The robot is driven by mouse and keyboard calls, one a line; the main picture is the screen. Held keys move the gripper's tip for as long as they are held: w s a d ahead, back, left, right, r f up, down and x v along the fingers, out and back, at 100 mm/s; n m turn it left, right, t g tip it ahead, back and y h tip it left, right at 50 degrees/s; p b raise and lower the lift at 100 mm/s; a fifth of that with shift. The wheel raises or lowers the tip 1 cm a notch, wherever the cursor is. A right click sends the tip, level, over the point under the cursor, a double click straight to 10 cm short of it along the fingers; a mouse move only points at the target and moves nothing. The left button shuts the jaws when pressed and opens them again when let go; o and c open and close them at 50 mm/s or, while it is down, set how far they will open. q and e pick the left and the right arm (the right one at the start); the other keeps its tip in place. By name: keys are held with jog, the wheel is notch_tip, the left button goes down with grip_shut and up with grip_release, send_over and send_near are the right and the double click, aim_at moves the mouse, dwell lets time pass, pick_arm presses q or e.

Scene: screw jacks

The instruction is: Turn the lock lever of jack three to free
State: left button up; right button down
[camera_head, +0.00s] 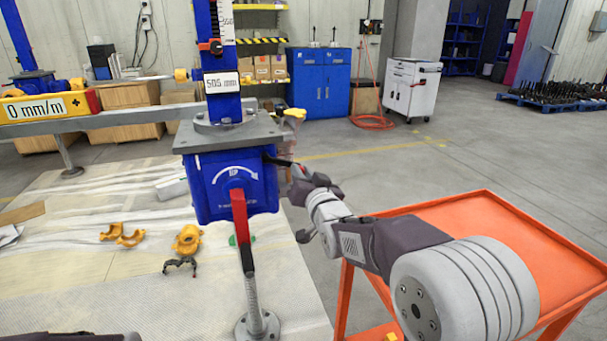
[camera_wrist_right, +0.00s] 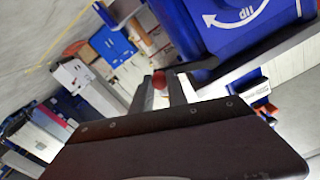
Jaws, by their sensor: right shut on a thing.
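A screw jack stands in the middle of the head view, with a blue gearbox (camera_head: 215,190) marked with a curved arrow and "UP". Which jack number it is cannot be read. A black lever (camera_head: 278,161) sticks out from the gearbox's right side. In the right wrist view this lever (camera_wrist_right: 200,70) ends in a red knob (camera_wrist_right: 159,80) between the fingers. My right gripper (camera_head: 296,169) is shut on the lever's knob end, beside the gearbox; its fingers also show in the right wrist view (camera_wrist_right: 158,92). My left gripper's fingers do not show.
A display (camera_head: 221,82) on the blue column reads 505 mm. A red bar (camera_head: 239,215) hangs before the gearbox. An orange cart (camera_head: 480,215) stands right, below my right arm. Yellow parts (camera_head: 187,238) lie on the pale sheet.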

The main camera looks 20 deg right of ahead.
jog(key=a+f+m+b, duration=0.5)
jog(key=a+m+b, duration=0.3)
jog(key=m, duration=0.6)
jog(key=shift+s+f+b, duration=0.15)
jog(key=shift+f+b, duration=0.25)
jog(key=shift+b, duration=0.75)
jog(key=c, duration=1.3)
grip_release()
jog(key=shift+r, duration=0.1)
jog(key=s+p, duration=0.2)
jog(key=s, duration=0.7)
jog(key=shift+d, duration=0.2)
